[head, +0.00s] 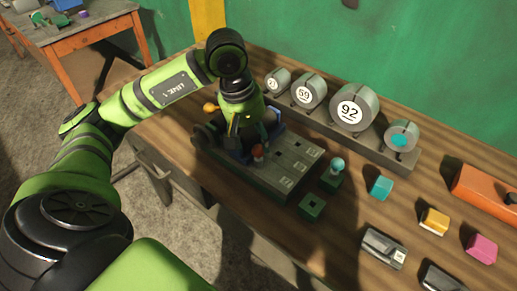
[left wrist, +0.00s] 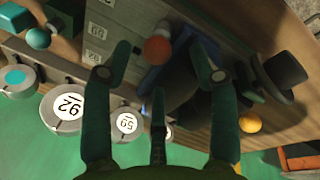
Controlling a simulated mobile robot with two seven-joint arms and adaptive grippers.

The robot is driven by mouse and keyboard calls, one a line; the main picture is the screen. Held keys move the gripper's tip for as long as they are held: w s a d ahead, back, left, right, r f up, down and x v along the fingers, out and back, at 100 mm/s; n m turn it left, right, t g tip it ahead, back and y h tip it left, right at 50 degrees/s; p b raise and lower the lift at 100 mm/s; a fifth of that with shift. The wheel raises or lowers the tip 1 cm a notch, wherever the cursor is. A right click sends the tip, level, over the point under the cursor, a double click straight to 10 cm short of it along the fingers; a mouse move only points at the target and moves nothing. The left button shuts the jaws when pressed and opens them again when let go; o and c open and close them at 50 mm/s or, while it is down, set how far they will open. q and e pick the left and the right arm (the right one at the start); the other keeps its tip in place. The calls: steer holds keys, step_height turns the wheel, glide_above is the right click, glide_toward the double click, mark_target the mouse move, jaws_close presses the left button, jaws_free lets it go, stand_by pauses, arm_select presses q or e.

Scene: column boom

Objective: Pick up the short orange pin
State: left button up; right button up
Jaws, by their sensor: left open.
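The orange pin (head: 258,150) shows as a round orange-red head at the left part of a grey labelled block (head: 297,158). In the left wrist view the orange head (left wrist: 157,50) lies between my fingertips, seen from above; its shaft is hidden. My left gripper (head: 248,136) hangs down over the block with its fingers spread. In the left wrist view, the fingers of my left gripper (left wrist: 160,62) are apart on both sides of the head, and I see no contact. My right gripper is out of view.
A teal ball-topped pin (head: 337,164) stands in a green block right of the grey block. A green holed block (head: 311,206) is nearby. Numbered grey discs (head: 350,112) stand behind. A yellow-orange ball (head: 210,107) is left of my gripper. Coloured blocks lie at right.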

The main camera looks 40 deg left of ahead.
mark_target(257, 146)
arm_select(q)
steer(key=shift+w+d+f+p, duration=0.1)
steer(key=shift+d+f+p, duration=0.1)
steer(key=shift+f, duration=0.45)
steer(key=shift+w+d+f+p, duration=0.1)
steer(key=shift+d+f, duration=0.05)
steer(key=shift+f, duration=0.45)
steer(key=shift+w+f, duration=0.15)
steer(key=shift+f, duration=0.25)
steer(key=shift+c, duration=0.4)
jaws_close()
steer(key=shift+r, duration=0.4)
step_height(257, 146, up, 4)
steer(key=shift+f+p, duration=0.1)
steer(key=shift+p, duration=1.1)
steer(key=s+d+r+p, duration=0.3)
steer(key=s+d+r, duration=0.3)
steer(key=s, duration=0.3)
steer(key=shift+s+d+r, duration=0.2)
steer(key=shift+s+r, duration=0.05)
steer(key=shift+s, duration=0.1)
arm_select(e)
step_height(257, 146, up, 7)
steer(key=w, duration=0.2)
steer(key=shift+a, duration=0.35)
